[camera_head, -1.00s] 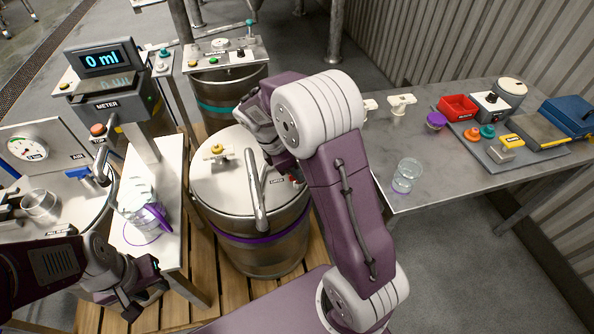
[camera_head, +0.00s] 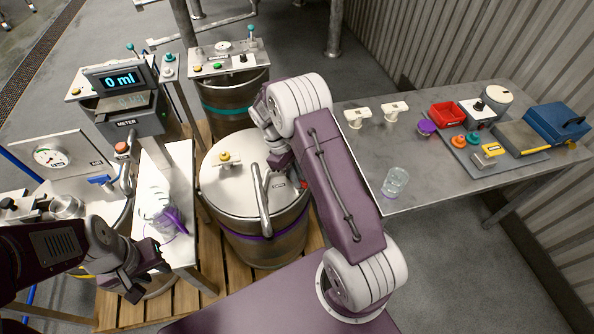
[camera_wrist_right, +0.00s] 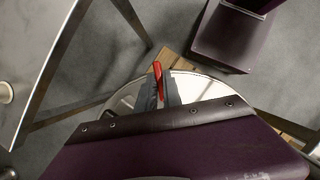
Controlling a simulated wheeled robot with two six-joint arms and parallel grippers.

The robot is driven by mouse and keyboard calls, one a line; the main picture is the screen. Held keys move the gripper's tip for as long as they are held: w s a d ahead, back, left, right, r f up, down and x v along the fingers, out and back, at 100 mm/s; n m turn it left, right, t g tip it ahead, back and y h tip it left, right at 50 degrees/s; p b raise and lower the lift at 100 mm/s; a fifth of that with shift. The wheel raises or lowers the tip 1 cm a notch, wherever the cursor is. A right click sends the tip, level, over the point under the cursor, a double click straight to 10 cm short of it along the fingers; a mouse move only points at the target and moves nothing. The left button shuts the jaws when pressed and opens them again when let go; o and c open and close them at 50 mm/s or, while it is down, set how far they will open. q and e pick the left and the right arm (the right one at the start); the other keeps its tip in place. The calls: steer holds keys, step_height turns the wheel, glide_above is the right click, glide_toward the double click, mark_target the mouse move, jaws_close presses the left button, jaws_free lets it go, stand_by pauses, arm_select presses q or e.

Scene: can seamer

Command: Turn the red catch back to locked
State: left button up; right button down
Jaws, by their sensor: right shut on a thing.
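The red catch (camera_head: 303,184) sits at the right edge of the lid of the steel vessel (camera_head: 262,240), near a "CATCH"-like label (camera_head: 279,185) too small to read surely. In the right wrist view the red catch (camera_wrist_right: 158,78) stands between the fingers of my right gripper (camera_wrist_right: 159,92), which is shut on it over the lid. In the head view my right arm hides most of that gripper and part of the catch. My left gripper (camera_head: 150,275) is open and empty, left of the vessel, in front of the narrow white table.
A curved handle (camera_head: 263,205) and a yellow knob (camera_head: 225,157) stand on the lid. A purple-handled jug (camera_head: 168,222) is on the narrow table near my left gripper. A glass (camera_head: 396,182) stands on the grey bench (camera_head: 440,180) at right. Another vessel (camera_head: 230,100) stands behind.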

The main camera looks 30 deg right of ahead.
steer(key=m+y+p, duration=0.1)
steer(key=m, duration=0.1)
steer(key=m+p, duration=0.1)
steer(key=m, duration=0.1)
steer(key=shift+d+r+m+g+y+p, duration=0.1)
steer(key=shift+d+m+g+y+p, duration=0.05)
steer(key=shift+m+g+y+p, duration=0.2)
steer(key=shift+d+m+y+p, duration=0.1)
steer(key=shift+m+y+p, duration=0.75)
steer(key=shift+m, duration=1.4)
steer(key=c, duration=1.5)
jaws_free()
steer(key=shift+w, duration=0.1)
steer(key=v, duration=0.8)
steer(key=shift+d+r, duration=0.2)
steer(key=shift+r, duration=0.2)
steer(key=shift+w, duration=0.1)
